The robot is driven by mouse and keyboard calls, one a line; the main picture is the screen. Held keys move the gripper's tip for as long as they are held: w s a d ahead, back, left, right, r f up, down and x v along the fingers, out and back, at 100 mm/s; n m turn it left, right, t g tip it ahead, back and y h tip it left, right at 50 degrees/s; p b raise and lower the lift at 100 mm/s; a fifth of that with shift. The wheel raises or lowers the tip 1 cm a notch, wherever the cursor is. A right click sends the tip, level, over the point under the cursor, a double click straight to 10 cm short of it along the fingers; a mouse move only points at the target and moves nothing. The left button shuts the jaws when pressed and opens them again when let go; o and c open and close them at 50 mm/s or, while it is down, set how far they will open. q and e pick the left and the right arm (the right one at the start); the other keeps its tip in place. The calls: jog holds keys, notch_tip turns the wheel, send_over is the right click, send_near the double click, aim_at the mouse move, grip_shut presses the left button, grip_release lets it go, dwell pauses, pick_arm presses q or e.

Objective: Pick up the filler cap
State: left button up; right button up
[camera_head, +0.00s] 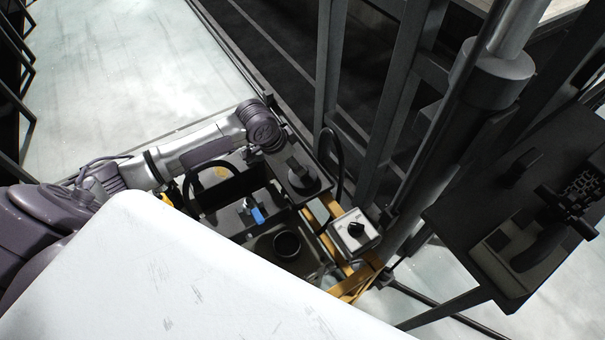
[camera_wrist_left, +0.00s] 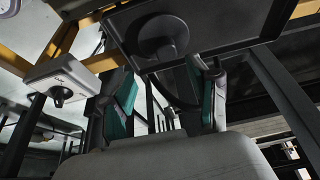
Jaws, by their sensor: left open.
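The filler cap appears to be the dark round piece with a raised grip (camera_head: 301,174), sitting on a black tray (camera_head: 317,190). In the left wrist view the cap (camera_wrist_left: 163,38) shows at top centre against the black tray (camera_wrist_left: 225,42). My left gripper (camera_wrist_left: 166,97) is open and empty, its teal-padded fingers apart on either side of the lower middle, with the cap above the gap. In the head view my left wrist is just above and left of the cap; the fingers cannot be made out there. My right gripper is not seen.
A dark round opening (camera_head: 287,244) lies below the tray. A white box with a black knob (camera_head: 353,231) stands to its right by a yellow frame (camera_head: 352,284). Dark posts (camera_head: 386,105) rise behind. A black panel (camera_head: 480,215) with black items is at right.

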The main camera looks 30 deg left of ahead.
aim_at(298, 181)
pick_arm(q)
jog(key=x, duration=0.3)
jog(key=shift+w+f, duration=0.25)
jog(key=shift+f, duration=0.15)
jog(key=x, duration=0.2)
jog(key=b+x, duration=0.1)
jog(key=x, duration=0.1)
jog(key=shift+w+a+f, duration=0.15)
jog(key=shift+w, duration=0.2)
jog(key=shift+f, duration=0.2)
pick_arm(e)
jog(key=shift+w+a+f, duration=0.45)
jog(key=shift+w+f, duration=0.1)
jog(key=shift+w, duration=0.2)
pick_arm(q)
jog(key=shift+c, duration=0.6)
grip_shut()
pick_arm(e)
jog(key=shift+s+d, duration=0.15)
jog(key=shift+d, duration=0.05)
